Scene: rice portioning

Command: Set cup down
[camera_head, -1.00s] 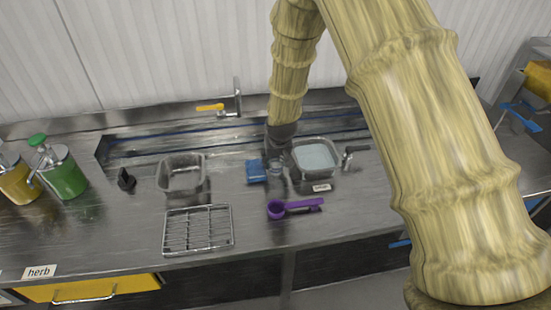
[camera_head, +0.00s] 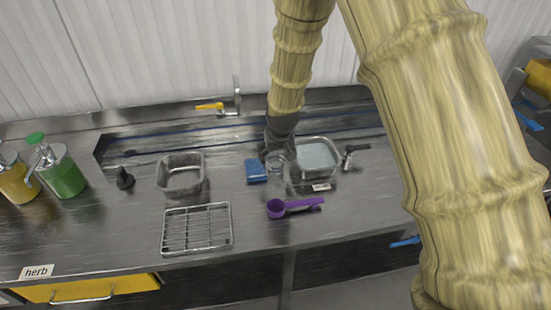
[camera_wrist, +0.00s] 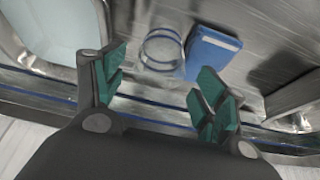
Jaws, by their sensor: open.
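The cup (camera_wrist: 162,48) is clear with blue bands and stands on the metal counter. My gripper (camera_wrist: 163,72) is open, with one green-padded finger toward each side of the cup in the wrist view. The cup lies just beyond the fingertips, and no finger visibly grips it. In the head view my gripper (camera_head: 279,158) is low over the counter, between a blue block (camera_head: 256,171) and a grey container (camera_head: 317,157) with pale contents. The cup is hard to make out there. The blue block (camera_wrist: 213,52) is right beside the cup in the wrist view.
A purple scoop (camera_head: 293,206) lies in front of my gripper, near a small label (camera_head: 321,187). An empty-looking metal pan (camera_head: 181,174) and a wire rack (camera_head: 197,228) are to the left. Green (camera_head: 64,178) and yellow (camera_head: 17,185) pump jars stand far left.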

